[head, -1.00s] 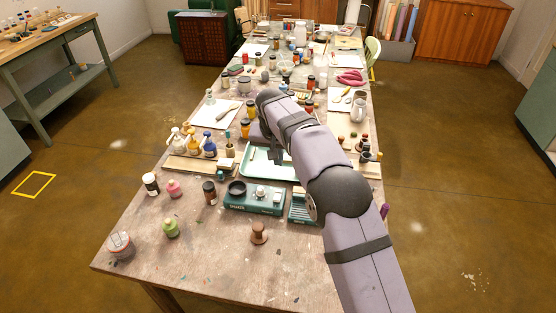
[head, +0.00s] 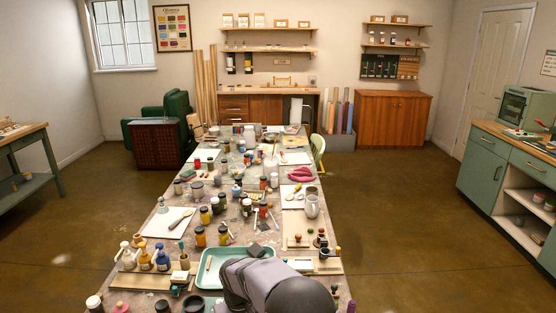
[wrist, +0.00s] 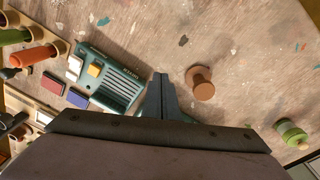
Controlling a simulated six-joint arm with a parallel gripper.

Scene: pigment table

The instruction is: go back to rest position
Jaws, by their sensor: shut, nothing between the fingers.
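My gripper (wrist: 162,98) shows in the wrist view with its two grey fingers together and nothing between them. It hangs over the worn wooden table (wrist: 230,35), apart from the things on it. A brown wooden knob-like piece (wrist: 201,84) stands just right of the fingertips. A teal box with a slotted top (wrist: 120,90) lies just left of them. In the head view my arm (head: 262,284) is at the bottom edge, and my fingers are hidden there.
A green jar (wrist: 291,134) stands at the right in the wrist view. In the head view, a teal tray (head: 208,276) lies by my arm. Amber bottles (head: 200,237) and many jars crowd the table beyond. Bare tabletop shows at the top of the wrist view.

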